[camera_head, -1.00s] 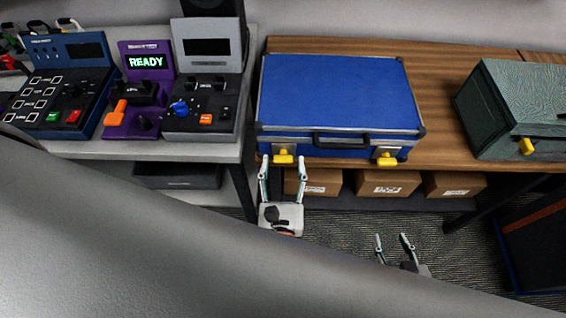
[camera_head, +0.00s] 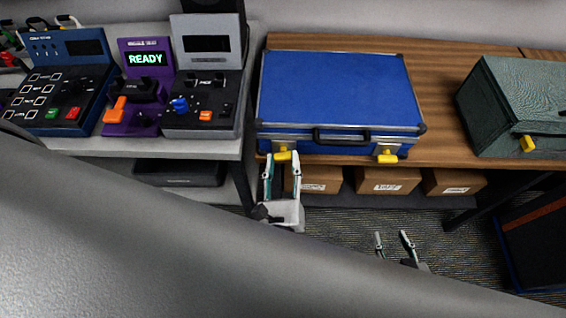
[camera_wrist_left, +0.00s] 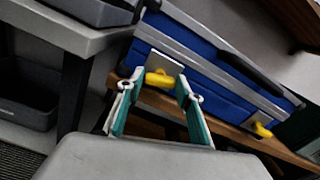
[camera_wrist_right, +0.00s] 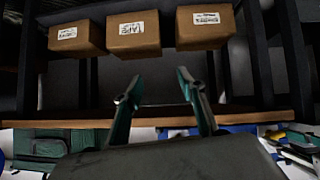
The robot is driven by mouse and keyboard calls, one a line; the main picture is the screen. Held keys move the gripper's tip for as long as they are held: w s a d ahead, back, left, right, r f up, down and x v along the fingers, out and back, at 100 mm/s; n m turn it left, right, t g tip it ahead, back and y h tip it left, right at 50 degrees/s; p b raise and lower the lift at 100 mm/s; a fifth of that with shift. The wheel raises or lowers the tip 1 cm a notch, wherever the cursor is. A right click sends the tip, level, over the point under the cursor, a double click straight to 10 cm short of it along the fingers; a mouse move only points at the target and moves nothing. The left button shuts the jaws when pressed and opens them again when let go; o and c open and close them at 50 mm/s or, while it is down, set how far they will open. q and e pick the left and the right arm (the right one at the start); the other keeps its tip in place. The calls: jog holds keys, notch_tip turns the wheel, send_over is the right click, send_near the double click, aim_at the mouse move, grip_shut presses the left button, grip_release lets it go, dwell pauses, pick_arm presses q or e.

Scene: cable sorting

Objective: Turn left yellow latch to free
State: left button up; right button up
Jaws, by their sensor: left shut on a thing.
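A closed blue case (camera_head: 338,90) with metal edges and a black handle (camera_head: 341,136) lies on the wooden bench. Its left yellow latch (camera_head: 283,156) is on the front face, and also shows in the left wrist view (camera_wrist_left: 159,78). My left gripper (camera_head: 282,158) is at this latch, its fingers on either side, shut on it. In the left wrist view the latch sits between the fingertips (camera_wrist_left: 160,88). The right yellow latch (camera_head: 387,158) is untouched by a gripper. My right gripper (camera_head: 391,236) is open and empty, low in front of the bench.
A grey-green case (camera_head: 515,105) with a yellow latch (camera_head: 527,143) stands at the right of the wooden bench (camera_head: 440,90). Several cardboard boxes (camera_head: 388,181) sit under it. A grey table (camera_head: 215,149) with control consoles is at the left. Bench top between the cases is free.

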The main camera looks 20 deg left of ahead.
pick_arm(q)
jog(key=n+b, duration=0.1)
jog(key=n, duration=0.2)
jog(key=shift+a+f, duration=0.1)
jog(key=shift+f, duration=0.05)
jog(key=shift+f+n+b, duration=0.1)
jog(key=shift+n+b, duration=0.5)
jog(key=shift+n, duration=0.2)
jog(key=shift+n+b, duration=0.3)
jog(key=shift+n, duration=0.2)
jog(key=n+b, duration=0.5)
jog(key=n, duration=0.1)
jog(key=shift+a+f+n, duration=0.1)
jog(key=shift+f+n, duration=0.05)
jog(key=shift+n, duration=0.25)
jog(key=shift+n+b, duration=0.3)
jog(key=shift+b, duration=0.25)
jog(key=shift+r+n+b, duration=0.2)
jog(key=shift+n+b, duration=0.45)
jog(key=shift+n, duration=0.25)
pick_arm(e)
notch_tip(320, 180, down, 9)
jog(key=shift+w, duration=0.1)
jog(key=shift+f, duration=0.1)
pick_arm(q)
jog(key=o, duration=1.1)
pick_arm(e)
jog(key=shift+a+f, duration=0.1)
jog(key=shift+a, duration=0.05)
